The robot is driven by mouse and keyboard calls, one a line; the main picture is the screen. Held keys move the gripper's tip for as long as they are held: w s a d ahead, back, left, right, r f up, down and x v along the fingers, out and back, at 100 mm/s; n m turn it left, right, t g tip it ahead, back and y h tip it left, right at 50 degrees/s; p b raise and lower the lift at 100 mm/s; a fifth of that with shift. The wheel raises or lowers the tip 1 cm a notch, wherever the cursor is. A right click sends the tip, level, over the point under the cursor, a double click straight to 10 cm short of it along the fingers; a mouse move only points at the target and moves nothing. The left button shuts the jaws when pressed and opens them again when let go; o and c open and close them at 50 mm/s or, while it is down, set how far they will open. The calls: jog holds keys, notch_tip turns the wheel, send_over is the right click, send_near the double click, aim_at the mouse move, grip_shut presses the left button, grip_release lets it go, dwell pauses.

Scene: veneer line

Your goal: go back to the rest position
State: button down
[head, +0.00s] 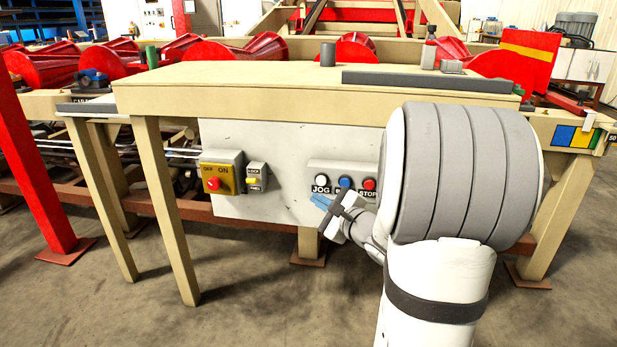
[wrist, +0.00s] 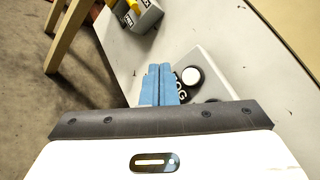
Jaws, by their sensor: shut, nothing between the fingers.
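My gripper (head: 322,203) is shut and empty, with blue fingertips pressed together. In the head view it is in front of the button box (head: 314,168), just below the white JOG button (head: 321,180). The blue button (head: 345,182) and the red STOP button (head: 369,184) are to the right of it. In the wrist view the shut fingers (wrist: 158,84) point up toward the grey panel, beside the white button (wrist: 191,76). I cannot tell whether the fingertips touch the panel.
A yellow switch box (head: 219,180) with a red knob and a small selector box (head: 256,178) are on the panel to the left. The beige bench top (head: 250,75) overhangs the panel. Beige legs (head: 165,210) and a red post (head: 35,150) stand at the left. Open floor lies in front.

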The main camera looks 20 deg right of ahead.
jog(key=shift+a+r, duration=0.1)
jog(key=s+a+r+n+g+y+p, duration=0.3)
jog(key=s+a+r+n+g+p, duration=0.25)
jog(key=a+r+p, duration=0.35)
jog(key=s+a+r+n+g+y+p, duration=0.35)
jog(key=s+a+n+g+p, duration=0.3)
jog(key=a, duration=0.45)
jog(key=s+d+r+n+g+h+p, duration=0.1)
jog(key=s+d+r+n+h+p, duration=0.1)
jog(key=s+r+n+h+p, duration=0.3)
jog(key=s+d+r+n+g+h+p, duration=0.1)
jog(key=s+r+n+h+p, duration=0.4)
jog(key=r+p, duration=0.5)
jog(key=s+d+n+p, duration=0.1)
jog(key=p, duration=0.2)
jog(key=shift+s+d+r+n, duration=0.2)
jog(key=shift+s+d+n, duration=0.1)
jog(key=shift+d+n, duration=0.1)
jog(key=shift+a, duration=0.1)
